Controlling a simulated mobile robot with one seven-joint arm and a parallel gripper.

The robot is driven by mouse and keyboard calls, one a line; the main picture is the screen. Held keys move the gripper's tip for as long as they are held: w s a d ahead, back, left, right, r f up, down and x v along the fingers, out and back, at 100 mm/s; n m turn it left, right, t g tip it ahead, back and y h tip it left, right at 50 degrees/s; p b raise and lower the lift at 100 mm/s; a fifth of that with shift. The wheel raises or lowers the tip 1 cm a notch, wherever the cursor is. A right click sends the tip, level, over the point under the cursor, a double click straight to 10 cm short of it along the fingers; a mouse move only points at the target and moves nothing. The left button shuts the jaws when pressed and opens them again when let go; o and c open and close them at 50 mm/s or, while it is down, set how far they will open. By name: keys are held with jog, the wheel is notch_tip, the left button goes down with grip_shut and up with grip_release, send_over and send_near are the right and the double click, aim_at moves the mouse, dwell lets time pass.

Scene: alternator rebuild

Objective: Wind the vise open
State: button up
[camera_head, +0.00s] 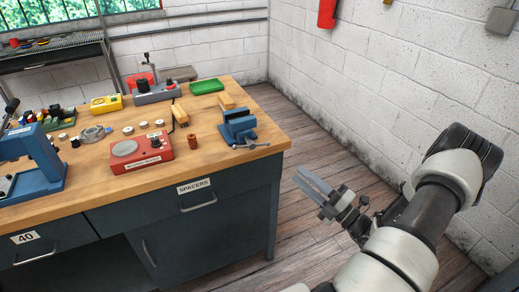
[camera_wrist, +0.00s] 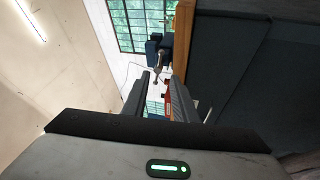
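The blue vise (camera_head: 237,125) sits at the right front corner of the wooden bench. Its grey screw handle (camera_head: 257,146) juts out past the bench's front edge. My gripper (camera_head: 300,176) is right of the bench corner, apart from the vise, with its fingers pointing up and left. In the wrist view my gripper (camera_wrist: 162,76) is open, with an empty gap between the two fingers. The vise, dark blue (camera_wrist: 154,46), shows beyond the fingertips in that view. How wide its jaws stand is too small to tell.
The bench top (camera_head: 95,185) holds a red hotplate-like device (camera_head: 142,152), a small brown cylinder (camera_head: 193,142), a blue press (camera_head: 38,160) and a green tray (camera_head: 206,87). Drawers and a cabinet are below. Open floor (camera_head: 300,130) lies between bench and white block wall.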

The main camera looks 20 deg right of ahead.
aim_at(265, 144)
jog(key=shift+m+h, duration=0.3)
jog(key=b+x, duration=0.1)
jog(key=x, duration=1.6)
jog(key=shift+w+d+r, duration=0.1)
jog(key=shift+r, duration=0.05)
grip_shut()
